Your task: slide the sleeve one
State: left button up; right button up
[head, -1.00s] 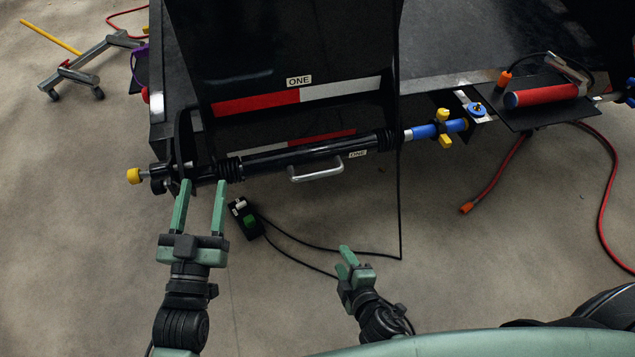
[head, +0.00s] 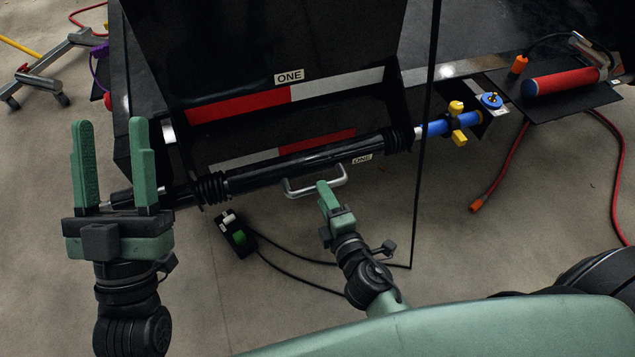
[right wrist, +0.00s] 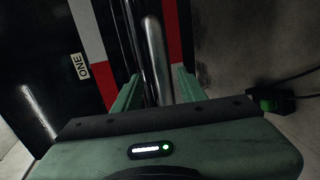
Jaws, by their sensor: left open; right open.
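Sleeve one (head: 275,168) is a black tube labelled ONE, lying along the front of the dark trailer, with ribbed bellows at both ends. A silver handle (head: 298,192) sticks out from its near side. My right gripper (head: 327,190) is at this handle. In the right wrist view the handle (right wrist: 153,50) lies between the open fingers of my right gripper (right wrist: 156,80); I cannot tell if they touch it. My left gripper (head: 112,124) is open and raised at the left end of the rod, hiding part of that end.
A blue shaft with a yellow-tabbed collar (head: 457,122) continues the line on the right. A red cylinder (head: 560,82) lies on a dark plate beyond. The front floor (head: 230,295) is fairly clear.

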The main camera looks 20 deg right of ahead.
jog(key=shift+x, duration=2.2)
grip_shut()
